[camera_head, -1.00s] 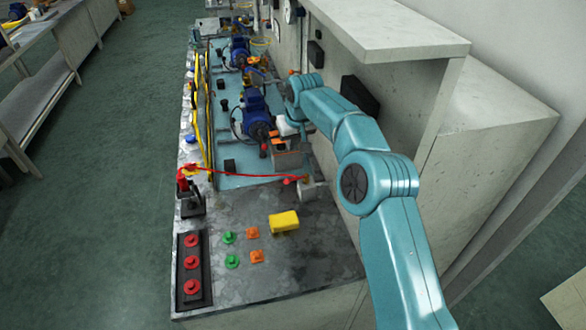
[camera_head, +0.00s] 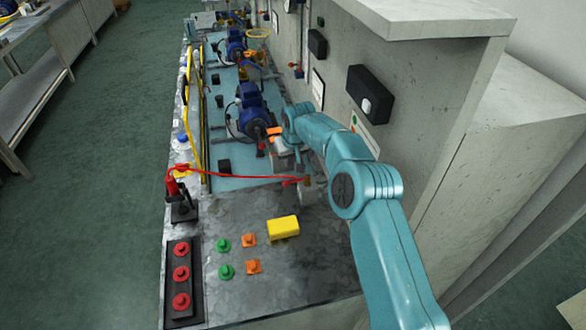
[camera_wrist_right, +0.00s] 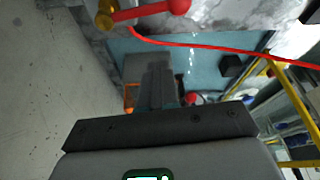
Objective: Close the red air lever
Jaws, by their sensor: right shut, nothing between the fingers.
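The red air lever (camera_head: 289,184) is a short red rod with a ball knob, on a brass fitting over a grey block at the bench's wall side. In the right wrist view the lever (camera_wrist_right: 155,9) shows at the top edge, its ball to the right of the brass fitting (camera_wrist_right: 106,14). My right gripper (camera_head: 297,164) is just beyond the lever in the head view. In the right wrist view its fingers (camera_wrist_right: 158,72) are shut and empty, apart from the lever. My left gripper is not in view.
A red hose (camera_head: 240,176) runs from the lever's fitting to a red-topped stand (camera_head: 181,203). A blue pump (camera_head: 252,115) stands beyond my gripper. A yellow block (camera_head: 283,227), green and orange buttons and a red-button panel (camera_head: 181,275) are nearer. The wall (camera_head: 415,130) is close on the right.

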